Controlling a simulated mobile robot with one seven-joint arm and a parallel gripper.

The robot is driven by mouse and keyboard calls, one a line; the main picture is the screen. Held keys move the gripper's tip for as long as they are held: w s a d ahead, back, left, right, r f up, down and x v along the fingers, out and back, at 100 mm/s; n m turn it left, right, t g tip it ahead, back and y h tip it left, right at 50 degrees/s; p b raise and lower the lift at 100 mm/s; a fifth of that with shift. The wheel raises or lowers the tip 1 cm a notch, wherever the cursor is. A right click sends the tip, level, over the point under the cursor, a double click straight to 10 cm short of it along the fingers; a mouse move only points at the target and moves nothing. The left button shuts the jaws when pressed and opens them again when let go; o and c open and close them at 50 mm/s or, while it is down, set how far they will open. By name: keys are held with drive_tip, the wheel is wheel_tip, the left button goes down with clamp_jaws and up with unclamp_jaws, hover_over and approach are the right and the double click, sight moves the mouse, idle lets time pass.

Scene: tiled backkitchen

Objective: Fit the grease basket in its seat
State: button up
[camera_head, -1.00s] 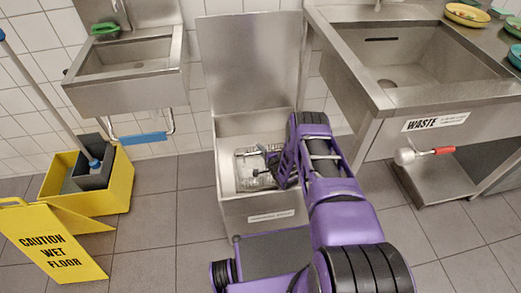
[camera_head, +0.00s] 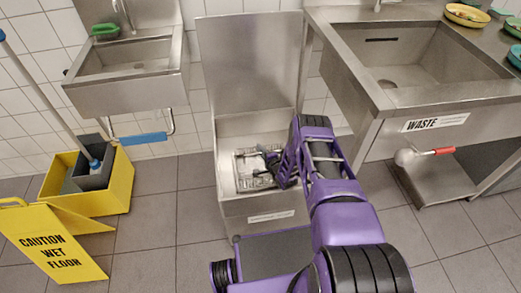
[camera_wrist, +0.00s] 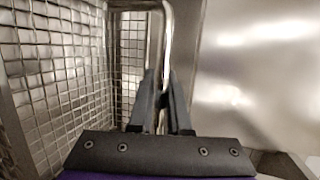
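The grease basket (camera_head: 243,172) is a wire-mesh basket inside the open steel box (camera_head: 222,150) on the floor. In the wrist view its mesh wall (camera_wrist: 60,80) fills the left side, and its bent metal rod handle (camera_wrist: 168,40) runs down between my fingers. My gripper (camera_wrist: 163,85) has both dark fingers close on either side of the handle and looks shut on it. In the head view my gripper (camera_head: 268,160) reaches into the box from the right. The seat under the basket is hidden, so I cannot tell whether the basket is seated.
The box's raised lid (camera_head: 250,65) stands behind it. A large sink (camera_head: 420,65) with a red-handled valve (camera_head: 440,151) is to the right, a small sink (camera_head: 125,75) to the left. A yellow mop bucket (camera_head: 110,195) and wet-floor sign (camera_head: 50,245) stand at left. Floor between is clear.

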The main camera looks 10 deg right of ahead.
drive_tip(key=o, duration=0.5)
drive_tip(key=shift+c, duration=0.2)
drive_tip(key=shift+s, duration=0.1)
drive_tip(key=p+v, duration=0.3)
drive_tip(key=v, duration=1.4)
drive_tip(key=shift+r, duration=0.15)
